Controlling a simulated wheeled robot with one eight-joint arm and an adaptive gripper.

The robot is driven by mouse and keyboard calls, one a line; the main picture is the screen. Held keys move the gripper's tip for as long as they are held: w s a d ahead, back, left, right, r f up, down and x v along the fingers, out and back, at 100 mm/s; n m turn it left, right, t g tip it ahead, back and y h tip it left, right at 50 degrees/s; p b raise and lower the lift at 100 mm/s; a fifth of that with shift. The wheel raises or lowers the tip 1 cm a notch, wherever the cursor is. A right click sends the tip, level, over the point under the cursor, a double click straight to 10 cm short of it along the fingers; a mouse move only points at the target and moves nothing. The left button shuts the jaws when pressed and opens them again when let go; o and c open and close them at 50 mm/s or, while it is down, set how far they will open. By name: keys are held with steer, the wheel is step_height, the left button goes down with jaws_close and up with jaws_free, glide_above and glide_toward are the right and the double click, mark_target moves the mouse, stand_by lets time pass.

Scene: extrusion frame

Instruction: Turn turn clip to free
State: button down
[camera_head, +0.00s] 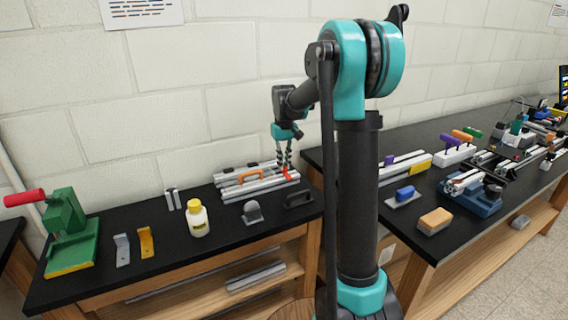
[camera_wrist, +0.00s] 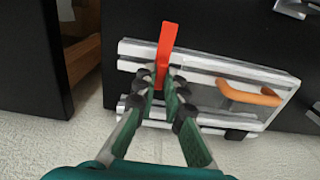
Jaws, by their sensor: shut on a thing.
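The turn clip (camera_wrist: 167,45) is a red-orange bar on the aluminium extrusion frame (camera_wrist: 200,64). In the wrist view it points up across the frame's rail, tilted slightly right. My gripper (camera_wrist: 162,85) has its fingers on either side of the clip's lower part and is shut on it; the fingertips hide part of that end. In the head view my gripper (camera_head: 286,166) reaches down to the red clip (camera_head: 286,174) at the right end of the frame (camera_head: 245,188). An orange handle (camera_wrist: 250,95) is fixed to the frame.
A yellow-capped bottle (camera_head: 197,219), a grey rounded piece (camera_head: 252,213) and a black handle (camera_head: 298,199) stand in front of the frame. A green press (camera_head: 70,232) with a red handle is at far left. The wall (camera_head: 190,110) is close behind.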

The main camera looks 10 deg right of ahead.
steer(key=shift+n, duration=0.3)
steer(key=c, duration=1.6)
jaws_free()
step_height(320, 180, up, 12)
steer(key=s+d+f+m+t, duration=0.2)
steer(key=s+f, duration=1)
steer(key=s, duration=0.3)
steer(key=s+d+f+m+t, duration=0.1)
steer(key=s+d+f+t, duration=0.1)
steer(key=s+f, duration=1)
steer(key=s, duration=0.3)
steer(key=shift+s+d+m, duration=0.15)
steer(key=shift+s+m, duration=0.15)
steer(key=shift+m, duration=0.1)
